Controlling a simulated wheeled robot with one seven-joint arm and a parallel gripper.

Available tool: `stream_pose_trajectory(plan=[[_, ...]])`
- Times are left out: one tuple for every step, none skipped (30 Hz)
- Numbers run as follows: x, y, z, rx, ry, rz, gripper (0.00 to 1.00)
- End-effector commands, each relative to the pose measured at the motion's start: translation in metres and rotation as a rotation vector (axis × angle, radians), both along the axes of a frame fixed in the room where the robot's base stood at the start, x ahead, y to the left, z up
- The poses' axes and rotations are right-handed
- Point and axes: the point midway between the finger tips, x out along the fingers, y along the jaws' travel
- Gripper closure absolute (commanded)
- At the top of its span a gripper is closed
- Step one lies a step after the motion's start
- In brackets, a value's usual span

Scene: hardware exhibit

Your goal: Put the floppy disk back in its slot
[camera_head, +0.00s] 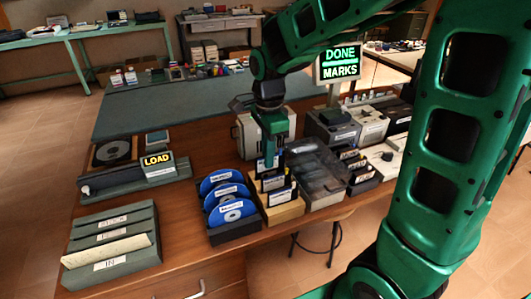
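My gripper (270,160) points down over a light wooden rack (285,213) near the front of the wooden table. Several dark floppy disks with pale labels (281,196) stand upright in the rack, one behind another. My fingertips are at the rearmost disks, and the gripper hides part of that area. I cannot tell whether the fingers are open or shut, or whether they touch or hold a disk. No empty slot can be made out at this size.
A dark rack of blue discs (233,233) stands just left of the wooden rack. A clear-lidded box (318,184) stands close on its right, with more dark disks (360,178) beyond. A beige device (262,134) is behind. Green file trays (112,250) stand front left.

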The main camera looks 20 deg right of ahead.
Motion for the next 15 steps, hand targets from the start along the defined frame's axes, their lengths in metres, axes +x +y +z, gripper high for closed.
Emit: stream_pose_trajectory(plan=[[0.000, 0.000, -0.002, 0.000, 0.001, 0.000, 1.00], [0.000, 0.000, -0.004, 0.000, 0.000, 0.000, 1.00], [0.000, 0.000, -0.005, 0.000, 0.000, 0.000, 1.00], [0.000, 0.000, -0.006, 0.000, 0.000, 0.000, 1.00], [0.000, 0.000, -0.007, 0.000, 0.000, 0.000, 1.00], [0.000, 0.000, -0.009, 0.000, 0.000, 0.000, 1.00], [0.000, 0.000, -0.010, 0.000, 0.001, 0.000, 1.00], [0.000, 0.000, -0.011, 0.000, 0.001, 0.000, 1.00], [0.000, 0.000, -0.012, 0.000, 0.000, 0.000, 1.00], [0.000, 0.000, -0.014, 0.000, 0.000, 0.000, 1.00], [0.000, 0.000, -0.015, 0.000, 0.000, 0.000, 1.00], [0.000, 0.000, -0.016, 0.000, -0.001, 0.000, 1.00], [0.000, 0.000, -0.017, 0.000, 0.000, 0.000, 1.00], [0.000, 0.000, -0.018, 0.000, 0.000, 0.000, 1.00], [0.000, 0.000, -0.019, 0.000, 0.000, 0.000, 1.00]])
